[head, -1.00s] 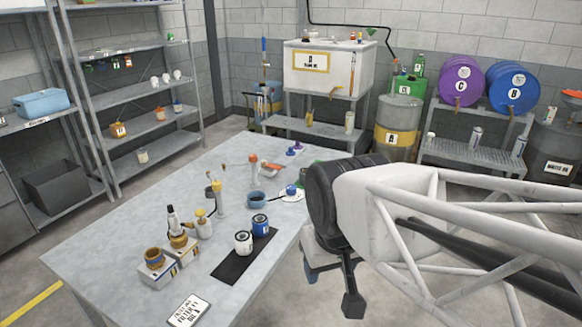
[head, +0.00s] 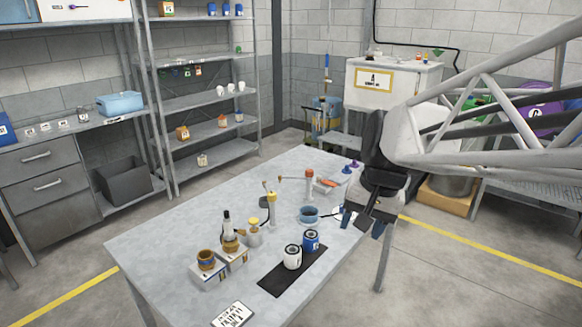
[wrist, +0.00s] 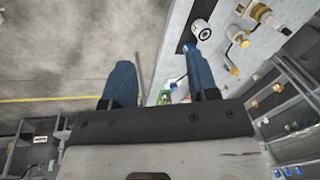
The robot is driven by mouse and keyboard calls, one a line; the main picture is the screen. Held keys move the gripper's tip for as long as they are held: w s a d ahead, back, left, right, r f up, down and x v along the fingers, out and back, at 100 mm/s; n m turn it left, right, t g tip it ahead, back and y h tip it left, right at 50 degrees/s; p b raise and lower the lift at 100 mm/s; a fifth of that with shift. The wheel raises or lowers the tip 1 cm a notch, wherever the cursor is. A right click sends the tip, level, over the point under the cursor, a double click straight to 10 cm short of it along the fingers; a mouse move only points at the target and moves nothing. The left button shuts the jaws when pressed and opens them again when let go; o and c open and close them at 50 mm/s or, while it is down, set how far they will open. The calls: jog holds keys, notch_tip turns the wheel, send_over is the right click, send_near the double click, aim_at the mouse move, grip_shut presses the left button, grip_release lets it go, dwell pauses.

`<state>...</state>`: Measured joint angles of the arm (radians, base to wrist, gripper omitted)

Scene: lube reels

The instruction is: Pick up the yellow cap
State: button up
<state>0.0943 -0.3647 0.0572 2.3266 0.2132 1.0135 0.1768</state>
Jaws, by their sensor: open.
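A small white container with a yellow cap (head: 254,222) stands on the grey table (head: 180,240), left of middle. Behind it is a taller pale yellow pump-like item with a yellow top (head: 270,196). I cannot tell for sure which yellow part is the task's cap. My gripper (head: 363,222) is by the table's right edge, to the right of both. In the wrist view my gripper (wrist: 156,62) shows two blue fingers spread apart with nothing between them. Yellow-topped items show small in the upper right of that view.
A white can (head: 292,257) and a blue can (head: 311,239) stand on a black mat (head: 272,284). Several items stand on small boxes at left. A sign (head: 232,315) lies in front. The left part of the table is bare.

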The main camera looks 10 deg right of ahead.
jog(key=w+d+f+m+y, duration=0.2)
jog(key=w+d+m, duration=0.15)
jog(key=w, duration=0.85)
jog(key=w+d+f+m+y, duration=0.25)
jog(key=w+d, duration=0.25)
jog(key=w, duration=0.7)
jog(key=w+d+f+m+y, duration=0.15)
jog(key=w+d+m, duration=0.25)
jog(key=w, duration=0.8)
jog(key=w+d+f+m+t+y, duration=0.1)
jog(key=w+d+f+m, duration=0.2)
jog(key=w+d+f, duration=0.4)
jog(key=w+d+f+m+t+y, duration=0.2)
jog(key=w+d+f+m, duration=0.1)
jog(key=w+d+f, duration=0.5)
jog(key=w+d+f+m+t+y, duration=0.1)
jog(key=w+d+f+m, duration=0.2)
jog(key=w+d+f, duration=0.4)
jog(key=shift+w+d+f+t, duration=0.25)
jog(key=shift+d+f+t, duration=0.05)
jog(key=shift+f+t, duration=0.1)
jog(key=shift+x, duration=1.25)
jog(key=shift+a, duration=0.15)
